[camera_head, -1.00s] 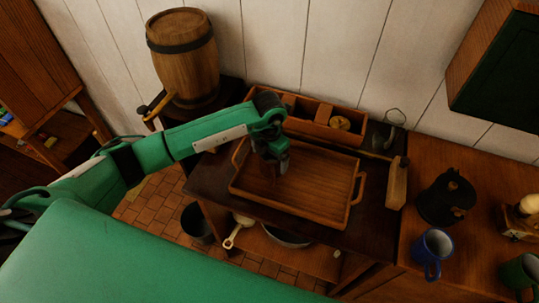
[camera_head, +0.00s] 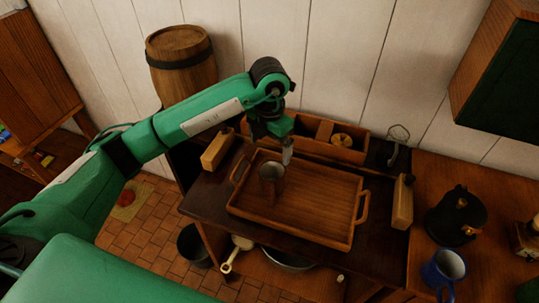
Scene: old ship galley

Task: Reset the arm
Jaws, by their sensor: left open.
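My left arm reaches in from the left. Its open, empty left gripper (camera_head: 286,152) hangs over the back edge of the wooden tray (camera_head: 318,232), with the fingers seen nearly edge-on. A small dark metal mug (camera_head: 271,174) stands upright in the left part of the tray, just below and left of the fingers, and looks apart from them. My right gripper is not in the picture.
A wooden box (camera_head: 345,153) stands behind the tray, with wooden blocks (camera_head: 216,150) (camera_head: 402,203) at either side. A barrel (camera_head: 182,62) is at the back left. A black pot (camera_head: 456,215) and a blue mug (camera_head: 443,270) stand on the right counter.

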